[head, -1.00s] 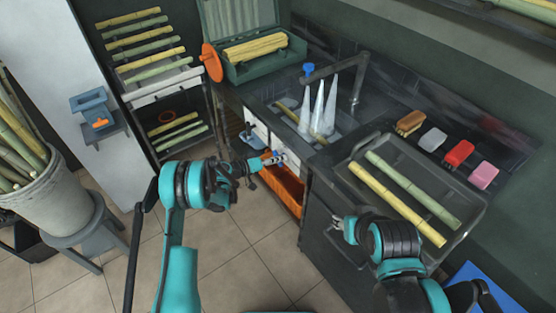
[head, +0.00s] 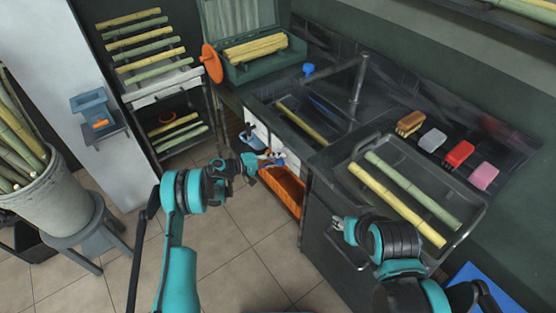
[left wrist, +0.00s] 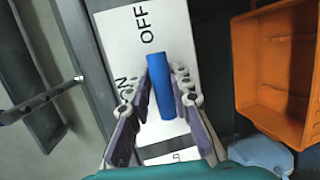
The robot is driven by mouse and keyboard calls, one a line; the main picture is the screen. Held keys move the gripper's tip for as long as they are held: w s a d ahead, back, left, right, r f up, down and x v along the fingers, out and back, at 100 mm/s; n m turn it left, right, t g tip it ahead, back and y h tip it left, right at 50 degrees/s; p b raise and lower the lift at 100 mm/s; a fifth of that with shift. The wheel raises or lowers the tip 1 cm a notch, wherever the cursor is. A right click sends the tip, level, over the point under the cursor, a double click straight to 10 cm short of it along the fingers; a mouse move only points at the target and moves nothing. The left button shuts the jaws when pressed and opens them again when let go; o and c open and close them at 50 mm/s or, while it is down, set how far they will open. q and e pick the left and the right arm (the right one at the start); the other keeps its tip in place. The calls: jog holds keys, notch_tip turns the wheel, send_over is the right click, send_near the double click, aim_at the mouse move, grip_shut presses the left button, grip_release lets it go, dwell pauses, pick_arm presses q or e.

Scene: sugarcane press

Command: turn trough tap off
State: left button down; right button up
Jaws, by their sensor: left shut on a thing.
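The blue tap handle (left wrist: 160,85) sits on a white panel (left wrist: 125,30) lettered OFF and ON in the left wrist view. Its long axis points up toward the word OFF, with ON to its left. My left gripper (left wrist: 161,88) is closed around the handle, a finger on each side. In the head view my left gripper (head: 268,160) is at the front of the sink counter. The trough (head: 332,142) holds a yellow cane (head: 300,122), and no water streams show above it. My right gripper (head: 345,228) is beside the cane tray; its fingers are too small to read.
An orange crate (head: 284,188) is below the panel; it also shows in the left wrist view (left wrist: 285,65). A tray (head: 380,198) with two canes stands on the counter at right. Several coloured brushes lie behind it. The tiled floor (head: 225,245) is clear.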

dwell(0.3)
pick_arm(q)
jog(key=c, duration=1.6)
grip_release()
jog(key=v, duration=1.2)
jog(key=shift+w+f, duration=0.1)
